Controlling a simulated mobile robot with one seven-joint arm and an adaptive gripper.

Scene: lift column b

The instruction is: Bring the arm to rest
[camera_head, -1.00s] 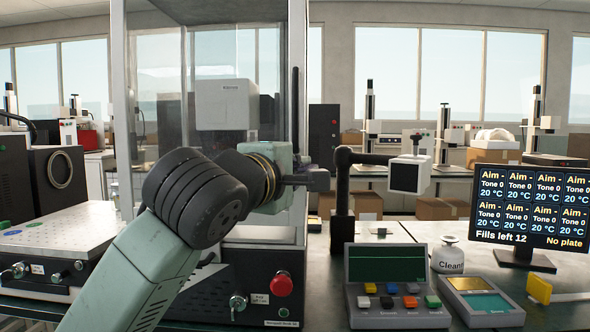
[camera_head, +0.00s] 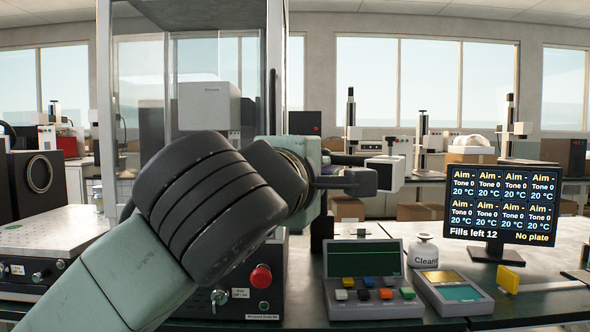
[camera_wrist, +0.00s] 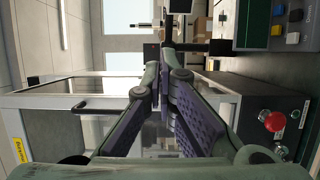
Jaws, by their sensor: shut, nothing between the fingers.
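My arm (camera_head: 215,205) reaches up from the lower left in the head view, with its dark ribbed joint in front of the glass cabinet. My gripper (camera_head: 372,180) points to the right, above the bench. In the wrist view its two purple-padded fingers (camera_wrist: 162,75) come together at the tips, shut with nothing between them. It holds nothing and appears clear of the bench top.
A glass cabinet (camera_head: 210,60) with a red stop button (camera_head: 261,277) stands at left. Right are a button console (camera_head: 372,300), a Clean bottle (camera_head: 424,253), a handheld unit (camera_head: 453,294), a monitor (camera_head: 503,206) and a yellow piece (camera_head: 509,279).

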